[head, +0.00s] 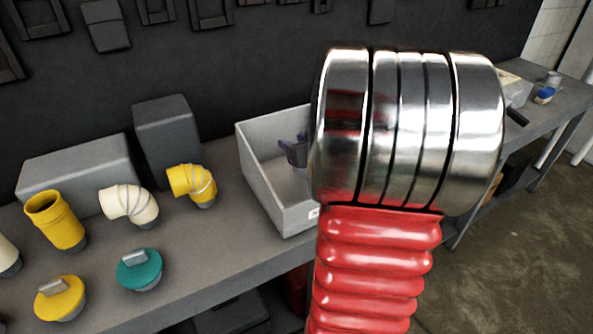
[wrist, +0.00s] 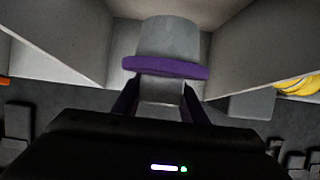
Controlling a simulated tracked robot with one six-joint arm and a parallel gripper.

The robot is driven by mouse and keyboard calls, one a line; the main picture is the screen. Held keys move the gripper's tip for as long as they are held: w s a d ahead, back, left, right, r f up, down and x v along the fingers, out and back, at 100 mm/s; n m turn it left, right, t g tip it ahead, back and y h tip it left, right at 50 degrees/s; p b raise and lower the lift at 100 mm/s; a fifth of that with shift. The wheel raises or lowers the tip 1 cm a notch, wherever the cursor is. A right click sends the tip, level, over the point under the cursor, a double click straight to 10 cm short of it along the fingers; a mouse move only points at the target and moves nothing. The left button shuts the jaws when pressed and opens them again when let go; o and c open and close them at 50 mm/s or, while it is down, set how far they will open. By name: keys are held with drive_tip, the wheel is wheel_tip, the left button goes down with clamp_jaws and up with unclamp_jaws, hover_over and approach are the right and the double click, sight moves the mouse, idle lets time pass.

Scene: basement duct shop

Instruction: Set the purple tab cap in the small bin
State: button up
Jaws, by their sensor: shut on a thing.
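In the wrist view my gripper (wrist: 160,93) is shut on the grey tab of the purple tab cap (wrist: 165,68). The cap has a purple disc and a wide grey plug that points away from my jaws. The small bin (head: 262,190) is a pale grey open box on the bench in the head view. A dark purplish shape shows inside its opening, partly hidden by my arm; I cannot tell cap from jaw there. In the wrist view the bin's walls (wrist: 62,42) stand on both sides of the cap. Contact with the floor cannot be told.
Left of the bin on the bench (head: 205,255) are a yellow elbow (head: 192,185), a cream elbow (head: 129,204), a yellow pipe piece (head: 56,220), a teal tab cap (head: 139,269) and a yellow tab cap (head: 60,298). Grey blocks (head: 167,137) stand behind.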

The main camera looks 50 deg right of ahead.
drive_tip(key=shift+f, duration=2.05)
drive_tip(key=shift+f, duration=0.1)
drive_tip(key=shift+s+f, duration=0.1)
drive_tip(key=shift+f, duration=1.65)
drive_tip(key=shift+f, duration=0.1)
drive_tip(key=o, duration=1.1)
drive_tip(key=shift+v, duration=6.05)
drive_tip(key=shift+d, duration=0.1)
